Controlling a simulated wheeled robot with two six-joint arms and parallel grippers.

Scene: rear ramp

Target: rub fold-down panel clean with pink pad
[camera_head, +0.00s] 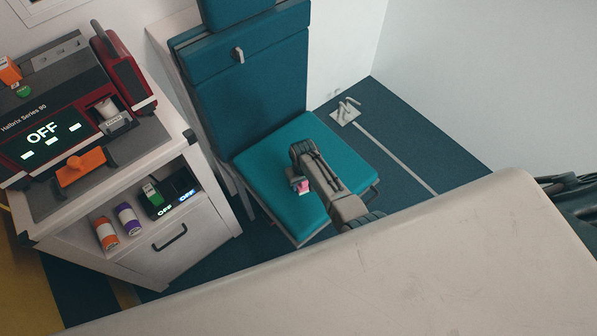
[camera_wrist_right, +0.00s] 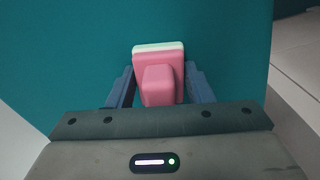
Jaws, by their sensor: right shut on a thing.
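The fold-down panel (camera_head: 275,150) is the teal seat folded out flat below an upright teal backrest in the head view. In the right wrist view its teal surface (camera_wrist_right: 60,70) fills most of the background. The pink pad (camera_wrist_right: 158,80) has a pink body and grip with a pale layer along its far edge. My right gripper (camera_wrist_right: 158,90) is shut on its grip, with a finger on either side. My left gripper is not in view.
A pale padded surface (camera_head: 400,265) fills the lower right foreground. A white cabinet (camera_head: 190,240) stands left, carrying a red and black device (camera_head: 60,120) reading OFF, with bottles on its shelf (camera_head: 107,232).

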